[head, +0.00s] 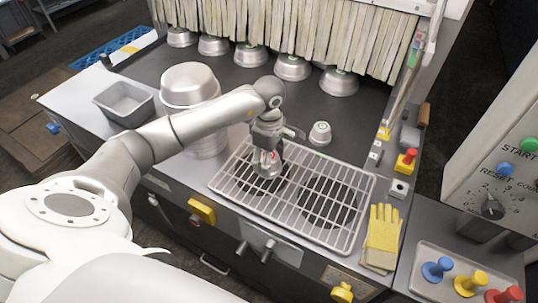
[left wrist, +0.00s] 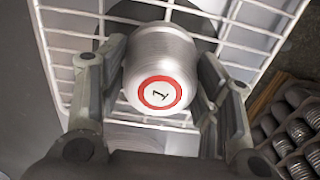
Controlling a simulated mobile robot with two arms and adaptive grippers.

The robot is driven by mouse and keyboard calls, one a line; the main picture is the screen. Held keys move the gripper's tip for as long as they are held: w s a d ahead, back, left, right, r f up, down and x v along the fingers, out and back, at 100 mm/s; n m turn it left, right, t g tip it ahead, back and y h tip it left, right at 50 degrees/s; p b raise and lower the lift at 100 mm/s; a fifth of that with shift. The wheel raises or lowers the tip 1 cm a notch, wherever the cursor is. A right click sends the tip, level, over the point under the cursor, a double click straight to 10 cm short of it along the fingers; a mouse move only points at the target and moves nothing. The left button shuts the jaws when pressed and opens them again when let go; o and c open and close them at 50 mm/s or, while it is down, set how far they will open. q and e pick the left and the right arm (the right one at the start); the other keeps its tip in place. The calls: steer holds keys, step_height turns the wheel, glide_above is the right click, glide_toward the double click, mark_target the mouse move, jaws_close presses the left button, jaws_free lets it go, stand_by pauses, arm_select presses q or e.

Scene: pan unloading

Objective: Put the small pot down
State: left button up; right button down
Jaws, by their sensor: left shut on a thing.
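My left gripper (head: 268,158) is shut on a small metal pot (head: 267,170) above the left part of a wire rack (head: 364,208). In the left wrist view the pot (left wrist: 160,62) sits between the two fingers of the gripper (left wrist: 163,55). Its end faces that camera and bears a red ring with the number 1. Whether the pot touches the rack is hard to tell. A second small pot (head: 320,134) with a green ring stands on the dark surface just behind the rack. My right gripper is not in view.
Two dark round plates lie under the rack. Stacked large pots (head: 190,85) and a grey tray (head: 123,102) stand at the left. Several metal pots line the back under the strip curtain (head: 290,35). Yellow gloves (head: 383,238) lie right of the rack.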

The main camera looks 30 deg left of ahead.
arm_select(q)
steer(key=shift+f, duration=0.3)
steer(key=shift+f, duration=0.15)
steer(key=o, duration=1)
